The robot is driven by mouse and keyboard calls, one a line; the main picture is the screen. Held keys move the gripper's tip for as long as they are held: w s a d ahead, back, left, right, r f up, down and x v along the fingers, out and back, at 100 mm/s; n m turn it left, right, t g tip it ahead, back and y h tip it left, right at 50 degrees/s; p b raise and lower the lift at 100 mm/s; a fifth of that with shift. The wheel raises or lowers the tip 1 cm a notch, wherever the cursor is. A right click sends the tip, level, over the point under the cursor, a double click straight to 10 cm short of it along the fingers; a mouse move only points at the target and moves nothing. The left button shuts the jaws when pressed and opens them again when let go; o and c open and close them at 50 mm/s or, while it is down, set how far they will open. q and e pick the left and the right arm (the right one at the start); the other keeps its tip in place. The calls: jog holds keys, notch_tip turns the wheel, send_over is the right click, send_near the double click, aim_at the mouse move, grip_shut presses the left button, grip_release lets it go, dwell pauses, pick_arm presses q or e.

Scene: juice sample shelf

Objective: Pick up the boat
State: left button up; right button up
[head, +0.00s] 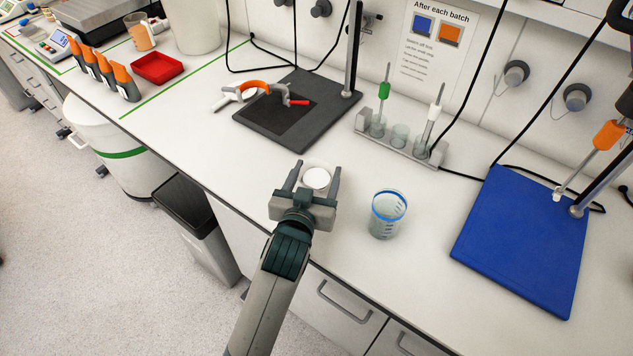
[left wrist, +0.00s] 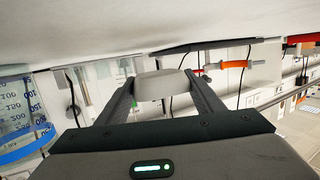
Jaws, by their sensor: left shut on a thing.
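The boat (head: 316,178) is a small white round dish near the counter's front edge in the head view. My left gripper (head: 315,180) is shut on it, with one finger on each side. In the left wrist view the boat (left wrist: 158,86) shows as a pale block between the fingertips of the left gripper (left wrist: 158,92). I cannot tell whether it is touching the counter or slightly above it. My right gripper is not in view.
A clear beaker with a blue rim (head: 388,214) stands close to the right of the boat. Behind are a dark stand base (head: 290,130) with a clamp, and a rack with vials (head: 400,140). The counter left of the gripper is clear.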

aim_at(316, 173)
pick_arm(q)
notch_tip(316, 173, up, 6)
jog(key=shift+r+b, duration=0.2)
jog(key=shift+b, duration=0.1)
dwell(0.4)
jog(key=s+a+r+n+y, duration=0.1)
jog(key=s+a+y, duration=0.1)
jog(key=a, duration=0.8)
jog(key=s+a+r+n+y, duration=0.1)
jog(key=s+a+r, duration=0.1)
jog(key=a, duration=0.8)
jog(key=shift+s+a+r+n+y, duration=0.2)
jog(key=shift+a+r+n+y, duration=0.1)
jog(key=shift+y, duration=0.1)
jog(key=shift+d, duration=0.15)
